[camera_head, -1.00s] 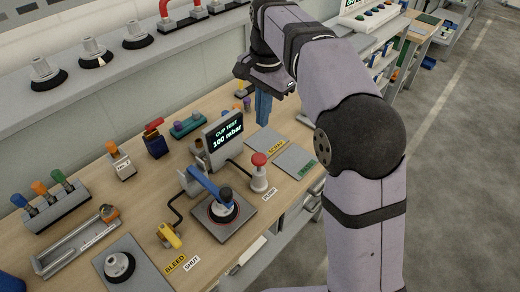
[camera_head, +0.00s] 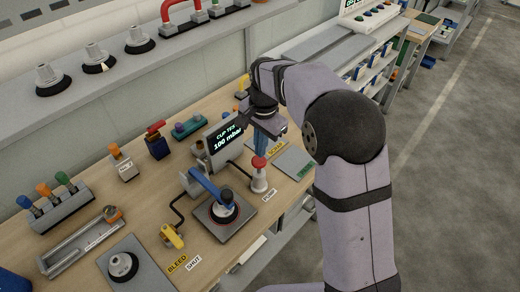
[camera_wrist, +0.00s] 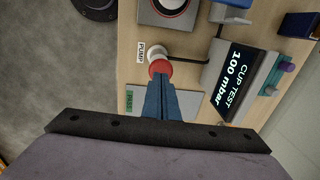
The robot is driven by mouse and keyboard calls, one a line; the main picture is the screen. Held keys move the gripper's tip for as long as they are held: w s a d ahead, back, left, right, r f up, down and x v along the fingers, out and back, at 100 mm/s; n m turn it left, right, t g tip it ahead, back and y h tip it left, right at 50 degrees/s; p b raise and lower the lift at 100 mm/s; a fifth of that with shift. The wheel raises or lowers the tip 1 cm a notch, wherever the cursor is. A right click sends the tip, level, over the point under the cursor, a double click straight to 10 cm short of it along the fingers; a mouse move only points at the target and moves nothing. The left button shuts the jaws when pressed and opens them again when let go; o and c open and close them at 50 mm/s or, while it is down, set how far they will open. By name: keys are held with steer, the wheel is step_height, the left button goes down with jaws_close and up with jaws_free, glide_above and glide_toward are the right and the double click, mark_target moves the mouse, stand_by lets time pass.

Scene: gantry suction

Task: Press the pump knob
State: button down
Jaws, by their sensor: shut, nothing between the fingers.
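The pump knob (camera_head: 259,162) is a red cap on a white pump body (camera_head: 259,182), standing upright on the wooden bench beside the "PUMP" label. In the wrist view the red knob (camera_wrist: 160,67) sits right at the tip of my blue fingers. My gripper (camera_head: 261,150) is shut and empty, pointing down just above the knob in the head view. I cannot tell whether the fingertips touch it. A display (camera_head: 224,133) reads "CUP TEST 100 mbar".
A yellow bleed lever (camera_head: 172,237) lies further left. Flat grey pads (camera_head: 293,163) lie right of the pump. A shelf with cups runs along the back.

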mark_target(260, 162)
steer(key=shift+f+p, duration=0.35)
steer(key=shift+f, duration=0.9)
steer(key=shift+s+f+b, duration=0.1)
steer(key=shift+f+b, duration=0.9)
steer(key=shift+f, duration=0.95)
steer(key=shift+r+p, duration=0.75)
steer(key=shift+r, duration=0.05)
step_height(260, 162, up, 13)
steer(key=shift+s+d+b, duration=0.25)
steer(key=shift+b, duration=0.2)
